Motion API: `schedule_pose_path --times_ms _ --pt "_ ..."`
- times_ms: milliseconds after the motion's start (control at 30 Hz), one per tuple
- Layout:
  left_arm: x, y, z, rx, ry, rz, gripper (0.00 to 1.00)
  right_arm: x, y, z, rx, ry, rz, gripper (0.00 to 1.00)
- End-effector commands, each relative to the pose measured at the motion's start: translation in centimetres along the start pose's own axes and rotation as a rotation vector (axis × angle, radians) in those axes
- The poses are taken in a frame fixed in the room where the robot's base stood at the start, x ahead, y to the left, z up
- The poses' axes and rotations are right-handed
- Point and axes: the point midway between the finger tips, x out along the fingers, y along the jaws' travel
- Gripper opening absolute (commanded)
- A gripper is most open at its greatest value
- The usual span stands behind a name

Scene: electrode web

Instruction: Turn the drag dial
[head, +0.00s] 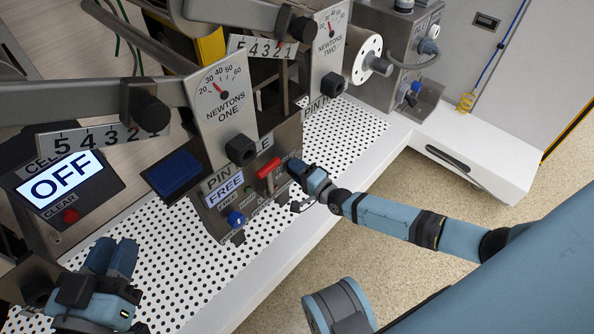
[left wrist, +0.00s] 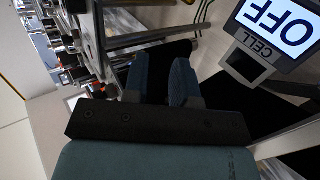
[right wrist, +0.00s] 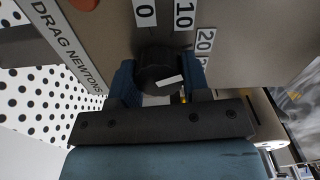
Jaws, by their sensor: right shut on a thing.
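The drag dial (right wrist: 158,72) is a round black knob with a white pointer mark, on a grey panel lettered "DRAG NEWTONS" (right wrist: 66,42). Scale plates 0, 10 and 20 stand around it; the white mark points toward the right side, below the 20. My right gripper (right wrist: 158,88) is shut on the dial, one blue finger on each side. In the head view, my right gripper (head: 303,172) is at the right side of the front station, and the dial is hidden.
The front station carries a red lever (head: 268,168), a blue knob (head: 236,219) and a "NEWTONS ONE" gauge (head: 222,95). A display reading "OFF" (head: 60,185) stands at the left. The perforated white deck (head: 175,255) is mostly clear in front.

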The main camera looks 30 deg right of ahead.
Motion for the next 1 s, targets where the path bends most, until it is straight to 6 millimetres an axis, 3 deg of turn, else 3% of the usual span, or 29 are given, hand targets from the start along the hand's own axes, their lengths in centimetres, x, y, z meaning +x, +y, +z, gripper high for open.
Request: schedule_pose_path --times_ms 567,600,667,1000 --pt "0.07 -0.11 0.05 0.009 0.002 -0.001 0.25 -0.07 0.09 0.01 0.028 -0.001 0.002 0.2" --pt "0.05 -0.11 0.08 0.008 0.001 -0.001 0.25 -0.07 0.08 0.01 0.027 -0.001 0.002 0.52" --pt "0.04 -0.1 0.12 0.008 0.0 -0.001 0.25 -0.07 0.08 0.0 0.027 -0.001 0.002 0.66" --pt "-0.01 -0.09 0.04 0.005 -0.003 -0.001 0.25 -0.32 0.0 -0.01 0.027 0.0 0.002 0.69"
